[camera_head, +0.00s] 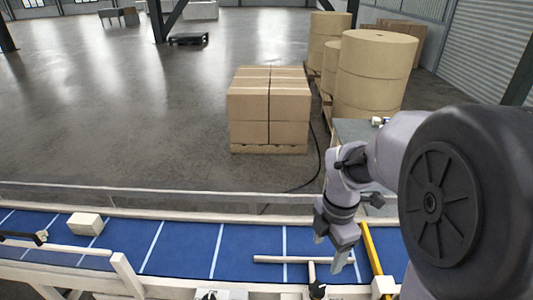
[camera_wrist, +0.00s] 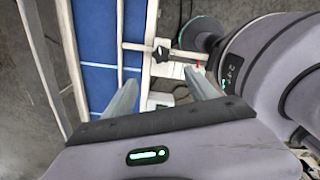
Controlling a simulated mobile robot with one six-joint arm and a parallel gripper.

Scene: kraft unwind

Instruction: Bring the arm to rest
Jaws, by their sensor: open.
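My gripper (camera_head: 330,251) hangs at the lower right of the head view, over the near side of the blue conveyor belt (camera_head: 183,250). Its fingers point down. In the wrist view my gripper (camera_wrist: 162,88) shows two fingers spread apart with nothing between them. My arm reaches in from the right of the head view, bent at the elbow, and its large dark joint hides part of the belt's right end. Whether the fingertips touch anything below cannot be told.
A tan block (camera_head: 86,223) sits on the belt at the left. A yellow bar (camera_head: 372,255) crosses the belt just right of my gripper. Strapped cartons (camera_head: 268,105) and large kraft rolls (camera_head: 372,75) stand beyond the conveyor. The floor at left is open.

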